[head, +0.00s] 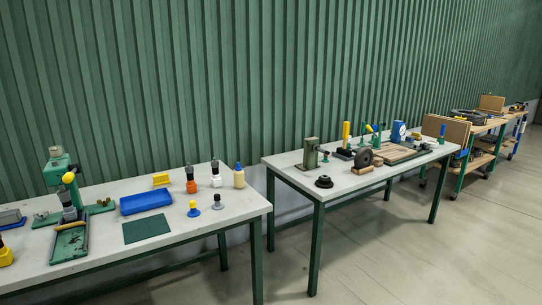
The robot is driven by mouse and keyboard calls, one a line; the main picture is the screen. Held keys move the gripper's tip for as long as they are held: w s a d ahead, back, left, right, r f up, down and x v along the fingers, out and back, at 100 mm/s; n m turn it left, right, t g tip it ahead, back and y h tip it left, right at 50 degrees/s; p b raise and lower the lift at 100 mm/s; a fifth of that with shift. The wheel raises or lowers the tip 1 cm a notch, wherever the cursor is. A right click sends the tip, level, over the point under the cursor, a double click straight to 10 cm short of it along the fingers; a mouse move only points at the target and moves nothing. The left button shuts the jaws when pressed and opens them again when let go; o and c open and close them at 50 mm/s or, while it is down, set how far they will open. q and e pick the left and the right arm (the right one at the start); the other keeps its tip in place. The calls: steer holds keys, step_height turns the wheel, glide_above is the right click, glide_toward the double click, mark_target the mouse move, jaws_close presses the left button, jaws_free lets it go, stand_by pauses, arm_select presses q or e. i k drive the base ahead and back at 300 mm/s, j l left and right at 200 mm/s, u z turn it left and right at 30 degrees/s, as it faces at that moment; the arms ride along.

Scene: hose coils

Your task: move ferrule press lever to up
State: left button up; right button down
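Neither of my grippers shows in the head view. On the near left table, a green upright machine (56,168) has a grey top and a yellow ball knob (68,178) in front of it, above a dark post. On the second table, a green-grey upright device (311,152) has a dark handle at its right side, and an upright yellow handle (346,133) stands right of it. Which of these is the ferrule press lever I cannot tell for sure.
The near table (245,208) also holds a blue tray (146,201), a dark green mat (146,228) and several small bottle-like parts. The second table (290,162) carries a dark wheel (363,158) and a wooden board. Bare floor (400,250) lies at the front right.

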mark_target(73, 168)
steer(key=u, duration=1.25)
